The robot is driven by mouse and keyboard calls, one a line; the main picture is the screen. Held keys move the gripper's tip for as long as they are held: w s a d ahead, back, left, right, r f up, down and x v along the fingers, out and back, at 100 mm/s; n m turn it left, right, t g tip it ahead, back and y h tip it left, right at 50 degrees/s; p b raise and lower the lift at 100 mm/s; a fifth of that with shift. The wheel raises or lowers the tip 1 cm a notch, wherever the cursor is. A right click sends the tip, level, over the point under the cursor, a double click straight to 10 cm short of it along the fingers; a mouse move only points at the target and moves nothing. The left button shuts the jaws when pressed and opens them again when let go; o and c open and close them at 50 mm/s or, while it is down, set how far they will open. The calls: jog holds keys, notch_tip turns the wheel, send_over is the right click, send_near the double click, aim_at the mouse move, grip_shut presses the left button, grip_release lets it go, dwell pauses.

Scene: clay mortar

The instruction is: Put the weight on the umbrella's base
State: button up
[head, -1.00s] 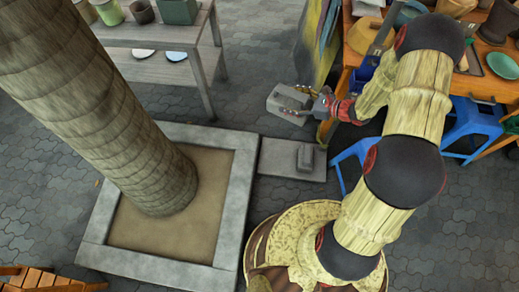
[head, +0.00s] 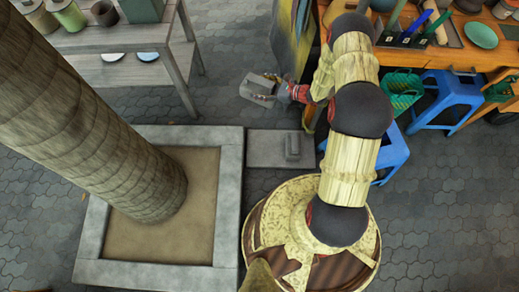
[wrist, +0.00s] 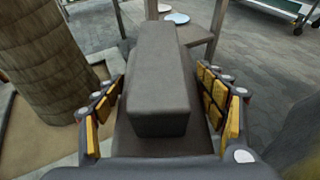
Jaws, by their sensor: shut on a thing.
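My gripper (head: 275,93) is shut on a grey stone-like weight (head: 258,86), held out over the paving at the upper middle of the head view. In the wrist view the weight's long raised block (wrist: 160,85) lies between the yellow-padded fingers, with a wider slab part beneath it. A similar flat grey slab (head: 262,149) with a small raised block (head: 292,148) lies on the ground beside the planter, below my gripper in the picture.
A square stone planter (head: 232,200) with a thick trunk (head: 120,160) stands at the left. A grey shelf table (head: 135,70) is at the upper left. A wooden workbench (head: 440,55) and blue stools (head: 450,97) stand at the right. Paving between the shelf and my gripper is clear.

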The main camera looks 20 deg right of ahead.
jog(key=shift+s+a+f+m+t+h+b, duration=0.45)
jog(key=shift+s+f+b, duration=0.6)
jog(key=shift+f, duration=7.4)
jog(key=shift+s+a+f+m+t+h+b, duration=0.2)
jog(key=shift+s+f+m+t+h+b, duration=0.6)
jog(key=shift+f, duration=7.65)
jog(key=shift+s+a+f+m+t+h+b, duration=0.25)
jog(key=shift+s+f+m+h+b, duration=1.05)
jog(key=shift+f, duration=7.15)
jog(key=shift+w+n+y+b, duration=0.4)
jog(key=shift+n+y, duration=0.15)
jog(key=shift+y, duration=0.1)
jog(key=shift+r, duration=0.1)
jog(key=o, duration=1.9)
jog(key=shift+s+a+f, duration=0.15)
jog(key=shift+s+f, duration=0.1)
jog(key=shift+s, duration=0.05)
jog(key=shift+o, duration=0.9)
